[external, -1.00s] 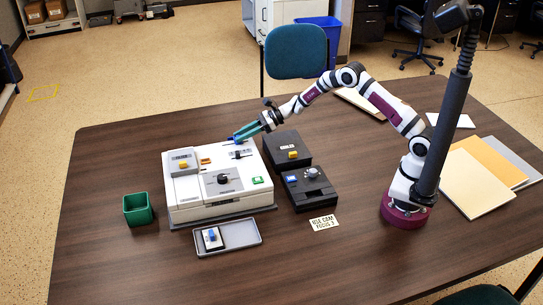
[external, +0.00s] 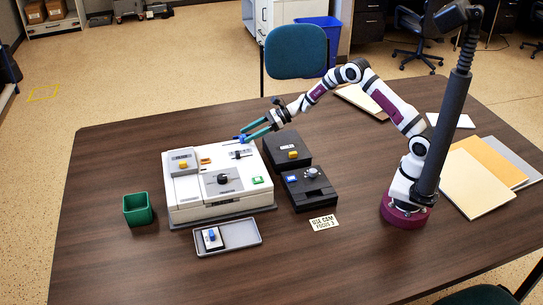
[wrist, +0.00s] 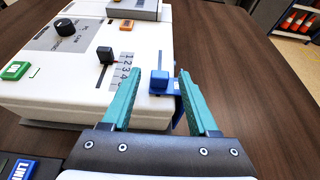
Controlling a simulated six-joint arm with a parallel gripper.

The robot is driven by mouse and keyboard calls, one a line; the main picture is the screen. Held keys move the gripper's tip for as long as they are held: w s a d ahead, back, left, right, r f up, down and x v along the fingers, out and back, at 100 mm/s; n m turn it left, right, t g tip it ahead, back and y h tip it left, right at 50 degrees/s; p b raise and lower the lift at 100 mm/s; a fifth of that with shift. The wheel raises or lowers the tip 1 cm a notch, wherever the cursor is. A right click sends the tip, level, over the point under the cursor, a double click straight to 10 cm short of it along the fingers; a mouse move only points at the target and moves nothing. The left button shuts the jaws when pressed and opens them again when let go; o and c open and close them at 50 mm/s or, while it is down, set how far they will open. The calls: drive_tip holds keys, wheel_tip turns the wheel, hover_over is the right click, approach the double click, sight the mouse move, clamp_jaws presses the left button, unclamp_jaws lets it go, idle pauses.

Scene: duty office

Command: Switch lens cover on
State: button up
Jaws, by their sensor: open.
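The white console (external: 215,200) stands at the middle left of the table. A blue lever (wrist: 159,80) sticks out at its edge, on a blue bracket, and shows small in the external view (external: 242,139). My gripper (wrist: 157,76) is open, with its teal fingers on either side of the blue lever and no visible grip on it. In the external view my gripper (external: 247,131) is at the console's back right corner. I cannot read any lens cover label, so I cannot tell which control carries that name.
The console also bears a black slider (wrist: 106,55) by a numbered scale, a black knob (wrist: 65,27) and a green button (wrist: 16,70). Black boxes (external: 288,150) stand at its right. A grey tray (external: 245,246) lies in front, a green bin (external: 138,210) at left.

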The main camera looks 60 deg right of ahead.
drive_tip(key=v, duration=1.5)
drive_tip(key=shift+s, duration=0.2)
drive_tip(key=shift+d, duration=0.15)
drive_tip(key=s+a+r+n+g, duration=0.3)
drive_tip(key=s+a+n+g, duration=0.1)
drive_tip(key=s+a+n, duration=0.3)
drive_tip(key=s+a+r+n+g, duration=0.3)
drive_tip(key=s+a+r+n, duration=0.1)
drive_tip(key=s+a, duration=0.4)
drive_tip(key=s+d+f+n+g+h, duration=0.1)
drive_tip(key=s+n+h, duration=0.2)
drive_tip(key=s, duration=0.7)
drive_tip(key=s+d+f+n+g+h, duration=0.1)
drive_tip(key=s+d+n+h, duration=0.1)
drive_tip(key=s+n+h, duration=0.2)
drive_tip(key=s+n, duration=0.3)
drive_tip(key=s, duration=0.4)
drive_tip(key=shift+s+d+n+g+h, duration=0.2)
drive_tip(key=shift+d+n+g+h, duration=0.1)
drive_tip(key=shift+f, duration=0.1)
